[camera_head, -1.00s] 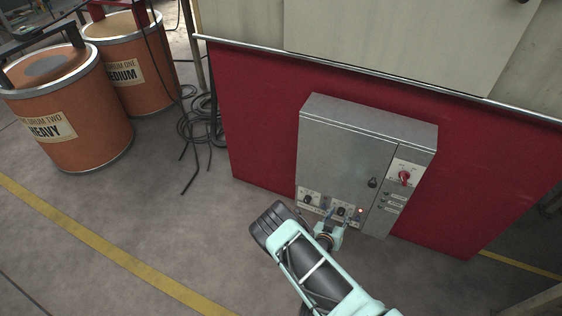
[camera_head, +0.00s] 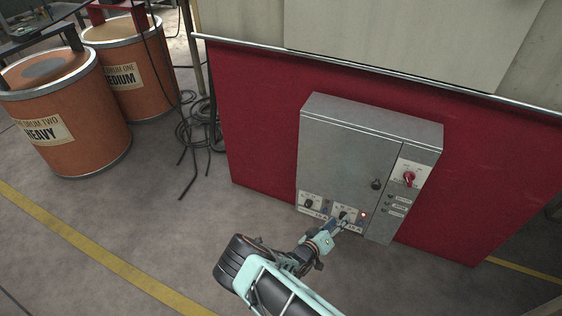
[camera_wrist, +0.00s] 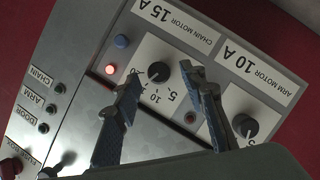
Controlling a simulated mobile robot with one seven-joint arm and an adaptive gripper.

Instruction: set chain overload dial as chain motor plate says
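The chain motor dial (camera_wrist: 158,72) is a black knob on a white plate with a scale; 5 and 10 are readable, but I cannot tell its pointer setting. The chain motor plate (camera_wrist: 172,22), upside down in the wrist view, reads "CHAIN MOTOR 15 A". My gripper (camera_wrist: 157,84) is open and empty, its two fingers apart on either side of the dial in that picture; contact cannot be told. In the head view my gripper (camera_head: 336,227) is at the lower part of the grey cabinet (camera_head: 345,150), partly covering the dial's plate.
The arm motor dial (camera_wrist: 245,125) sits close by one finger; its plate (camera_wrist: 257,68) reads "ARM MOTOR 10 A". A lit red lamp (camera_wrist: 111,69) and blue button (camera_wrist: 121,40) are beside the chain dial. A red switch (camera_head: 409,178) is at the cabinet's upper right.

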